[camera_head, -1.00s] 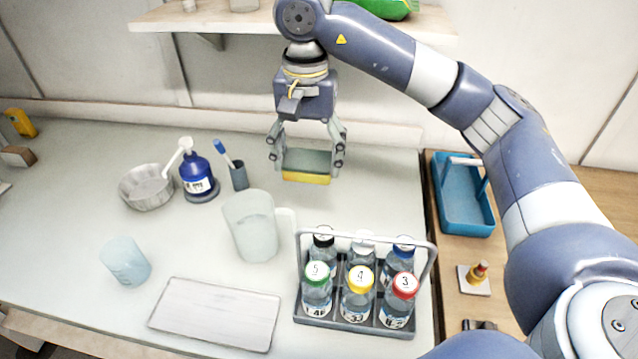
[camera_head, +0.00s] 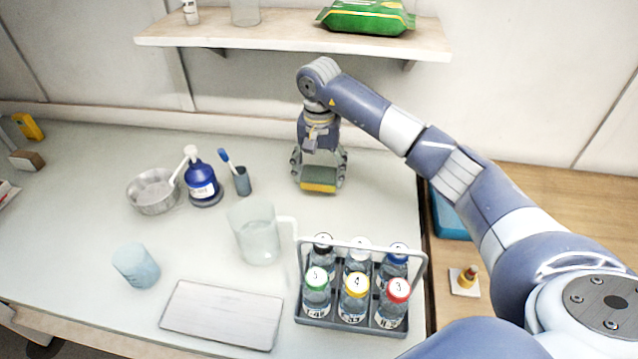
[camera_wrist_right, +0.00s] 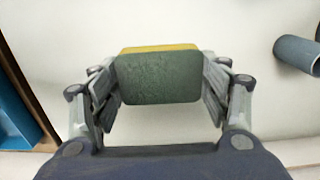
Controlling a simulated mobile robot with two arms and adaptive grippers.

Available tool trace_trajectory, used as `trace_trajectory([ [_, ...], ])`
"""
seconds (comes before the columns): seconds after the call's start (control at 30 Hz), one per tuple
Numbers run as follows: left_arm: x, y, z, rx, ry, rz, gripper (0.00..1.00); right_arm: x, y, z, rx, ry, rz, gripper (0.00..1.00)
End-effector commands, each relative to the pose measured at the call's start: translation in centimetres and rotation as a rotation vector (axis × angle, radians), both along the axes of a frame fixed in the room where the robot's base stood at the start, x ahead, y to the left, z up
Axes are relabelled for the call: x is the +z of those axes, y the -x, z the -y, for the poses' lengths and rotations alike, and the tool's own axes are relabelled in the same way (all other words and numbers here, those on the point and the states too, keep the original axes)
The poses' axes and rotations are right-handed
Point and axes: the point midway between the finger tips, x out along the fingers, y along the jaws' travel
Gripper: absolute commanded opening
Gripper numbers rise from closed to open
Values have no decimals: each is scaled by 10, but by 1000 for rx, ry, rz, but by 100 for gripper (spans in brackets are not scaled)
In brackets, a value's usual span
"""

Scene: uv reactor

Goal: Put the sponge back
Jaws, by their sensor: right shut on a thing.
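The sponge (camera_head: 319,181) has a green-grey scouring face and a yellow side. It is between the fingers of my right gripper (camera_head: 319,172), near the back of the light worktop, under the shelf. In the right wrist view the sponge (camera_wrist_right: 160,78) fills the space between both fingers, which press on its two ends. My right gripper (camera_wrist_right: 160,85) is shut on it. The sponge is on or just above the worktop; I cannot tell which. My left gripper is not in view.
Left of the sponge stand a brush holder (camera_head: 242,182), a blue bottle (camera_head: 202,184) and a metal bowl (camera_head: 153,193). A pitcher (camera_head: 256,236) and bottle rack (camera_head: 350,321) stand nearer. A shelf (camera_head: 290,42) overhangs behind. The worktop right of the sponge is clear.

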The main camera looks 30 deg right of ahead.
Motion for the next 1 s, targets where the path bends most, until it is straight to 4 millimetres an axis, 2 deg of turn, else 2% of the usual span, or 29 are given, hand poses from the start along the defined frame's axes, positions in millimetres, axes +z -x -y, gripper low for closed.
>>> trace_trajectory([
  [0.1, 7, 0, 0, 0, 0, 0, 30, -15, 0, -1, 1, -1, -2, 47],
  [0.27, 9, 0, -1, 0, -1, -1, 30, -26, 0, -1, 1, -1, 0, 47],
  [0.53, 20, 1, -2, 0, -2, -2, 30, -59, 1, -1, 0, -1, -2, 47],
  [0.9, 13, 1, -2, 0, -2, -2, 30, -66, 0, 0, 1, -1, 2, 47],
  [0.93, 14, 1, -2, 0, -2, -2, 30, -65, 0, 0, 1, -1, 2, 72],
  [1.0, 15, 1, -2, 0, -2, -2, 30, -64, 0, -1, 1, -1, 2, 88],
])
